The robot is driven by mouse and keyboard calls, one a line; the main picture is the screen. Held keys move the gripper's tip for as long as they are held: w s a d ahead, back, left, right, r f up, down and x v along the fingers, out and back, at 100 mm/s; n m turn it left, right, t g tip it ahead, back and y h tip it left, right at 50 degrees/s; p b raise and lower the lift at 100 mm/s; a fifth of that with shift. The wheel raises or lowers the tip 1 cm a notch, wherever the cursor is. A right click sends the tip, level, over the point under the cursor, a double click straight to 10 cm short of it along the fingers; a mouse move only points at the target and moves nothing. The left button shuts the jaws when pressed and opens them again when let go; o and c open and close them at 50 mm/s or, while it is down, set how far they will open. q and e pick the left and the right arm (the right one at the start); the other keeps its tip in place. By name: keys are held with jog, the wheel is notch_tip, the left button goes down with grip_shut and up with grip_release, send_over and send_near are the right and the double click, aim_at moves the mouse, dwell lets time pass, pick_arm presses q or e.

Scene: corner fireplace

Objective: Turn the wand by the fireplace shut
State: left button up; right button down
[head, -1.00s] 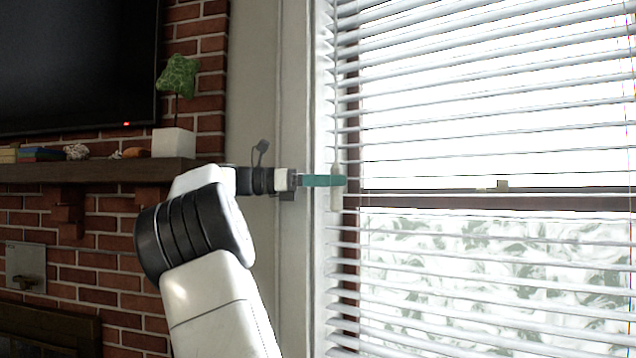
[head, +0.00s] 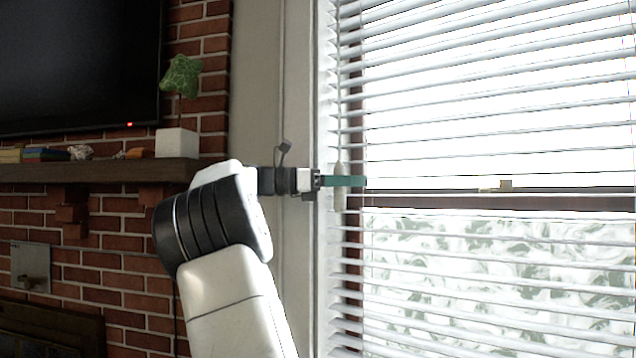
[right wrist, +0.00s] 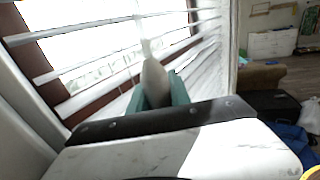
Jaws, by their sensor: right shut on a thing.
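The wand (head: 339,199) of the blinds is a pale, thick-ended stick hanging upright at the left edge of the window blinds (head: 480,120). My right gripper (head: 345,181) reaches across from the left with its teal fingers at the wand. In the right wrist view the wand (right wrist: 154,80) stands between the two teal fingers (right wrist: 158,93), and the gripper is shut on it. The blind slats are tilted with gaps between them, and bright light and the window frame show through. My left gripper is not in view.
A wooden mantel (head: 95,172) on the brick wall holds a potted plant (head: 177,142) and small objects left of my arm. A dark screen (head: 70,65) hangs above. The right wrist view shows a white dresser (right wrist: 272,44) and dark furniture (right wrist: 272,103) farther off.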

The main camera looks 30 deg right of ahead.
jog(key=shift+n+t, duration=0.3)
jog(key=shift+t, duration=0.1)
jog(key=shift+w+a+n+t+y, duration=0.15)
jog(key=shift+w+n+t+y, duration=0.6)
jog(key=shift+n+t, duration=2.3)
jog(key=shift+w+a+n+t+y, duration=0.15)
jog(key=shift+w+n+t+y, duration=0.35)
jog(key=shift+n+t+y, duration=2.35)
jog(key=shift+w+a+n+t+h, duration=0.15)
jog(key=shift+w+n+t+h, duration=1.1)
jog(key=shift+t, duration=3.55)
jog(key=shift+s+a+n+y, duration=0.1)
jog(key=shift+s+n+y, duration=0.45)
jog(key=shift+s+n, duration=0.1)
jog(key=c, duration=1.2)
grip_release()
jog(key=shift+w, duration=0.1)
